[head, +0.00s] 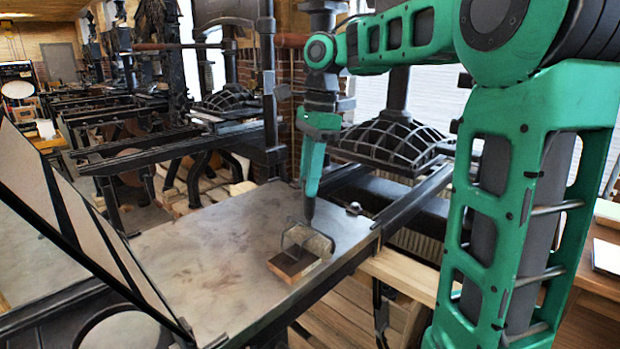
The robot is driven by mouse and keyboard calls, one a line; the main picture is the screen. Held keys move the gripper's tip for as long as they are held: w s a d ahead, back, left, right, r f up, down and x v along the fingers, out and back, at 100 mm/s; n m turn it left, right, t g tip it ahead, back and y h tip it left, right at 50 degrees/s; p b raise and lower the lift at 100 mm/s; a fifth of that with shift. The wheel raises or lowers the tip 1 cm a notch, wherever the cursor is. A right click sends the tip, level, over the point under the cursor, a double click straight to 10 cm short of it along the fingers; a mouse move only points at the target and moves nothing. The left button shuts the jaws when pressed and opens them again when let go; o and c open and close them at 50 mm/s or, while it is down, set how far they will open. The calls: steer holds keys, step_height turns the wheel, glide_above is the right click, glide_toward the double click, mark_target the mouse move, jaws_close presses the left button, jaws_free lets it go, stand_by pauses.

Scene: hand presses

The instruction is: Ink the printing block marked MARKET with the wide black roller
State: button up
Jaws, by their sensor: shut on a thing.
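A small block (290,266) with a dark top and paler sides lies flat on the grey metal press bed, near its front right edge. No lettering can be read on it, so I cannot tell whether it is marked MARKET. My gripper (311,194) points down above the block, shut on the dark handle of a roller (309,208). The roller's thin wire frame reaches down over the back part of the block.
The press bed (200,245) is mostly bare to the left of the block. Dark rails (415,195) run along its right, beside a domed, ribbed iron press part (395,143). A dark post (270,90) rises behind the bed. A slanted framed panel (60,215) stands at the left.

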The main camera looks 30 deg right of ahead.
steer(key=s+a, duration=0.2)
steer(key=a, duration=0.6)
steer(key=shift+s+a, duration=0.15)
steer(key=shift+s, duration=0.2)
stand_by(0.7)
steer(key=shift+r, duration=0.15)
steer(key=shift+r, duration=2.4)
